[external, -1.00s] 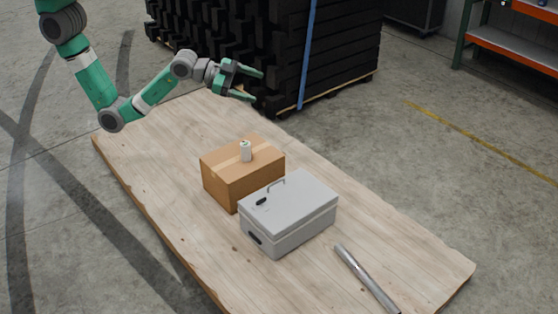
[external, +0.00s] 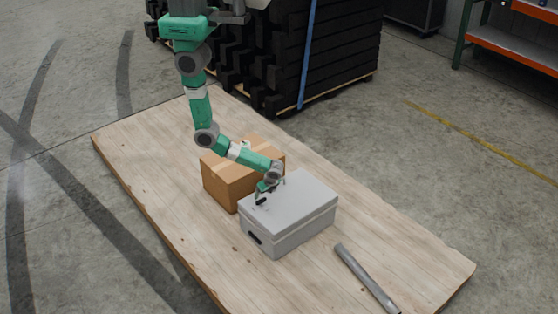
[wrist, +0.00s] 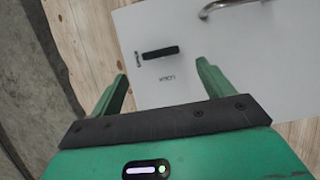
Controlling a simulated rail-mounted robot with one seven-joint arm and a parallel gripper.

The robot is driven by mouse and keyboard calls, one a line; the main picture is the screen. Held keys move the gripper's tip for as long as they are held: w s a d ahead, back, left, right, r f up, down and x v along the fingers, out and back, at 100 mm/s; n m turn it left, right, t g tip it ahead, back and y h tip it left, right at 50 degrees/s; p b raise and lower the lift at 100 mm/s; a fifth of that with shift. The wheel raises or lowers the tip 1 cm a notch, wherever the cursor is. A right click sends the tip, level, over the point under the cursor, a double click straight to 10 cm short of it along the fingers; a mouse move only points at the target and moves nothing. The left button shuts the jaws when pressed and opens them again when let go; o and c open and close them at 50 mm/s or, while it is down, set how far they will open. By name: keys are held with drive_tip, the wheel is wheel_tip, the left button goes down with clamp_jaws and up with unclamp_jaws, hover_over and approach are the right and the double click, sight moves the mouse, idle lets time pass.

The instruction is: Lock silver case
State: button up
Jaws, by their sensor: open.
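The silver case (external: 300,222) stands closed on the wooden platform, with a flat grey lid. A black latch knob (wrist: 160,52) lies on the lid near one edge, and its long side runs almost level across the wrist view. Small dark lettering is at its left end and below it; the lower word seems to read LOCK. A metal handle (wrist: 222,6) on the lid is partly cut off at the top. My gripper (wrist: 162,70) is open above the lid; in the wrist view the knob shows beyond and between its fingers, apparently untouched. The external view shows my gripper (external: 265,188) over the knob's corner.
A taped cardboard box (external: 230,183) stands right behind the case, partly covered by my arm. A metal tube (external: 366,278) lies on the wooden platform (external: 420,262) at front right. A strapped black stack (external: 335,55) stands at the back. The platform's left part is clear.

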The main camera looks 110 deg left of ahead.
sight(262, 200)
drive_tip(key=b+x, duration=0.4)
drive_tip(key=x, duration=0.3)
drive_tip(key=shift+f, duration=0.3)
drive_tip(key=shift+a, duration=0.1)
drive_tip(key=c, duration=1)
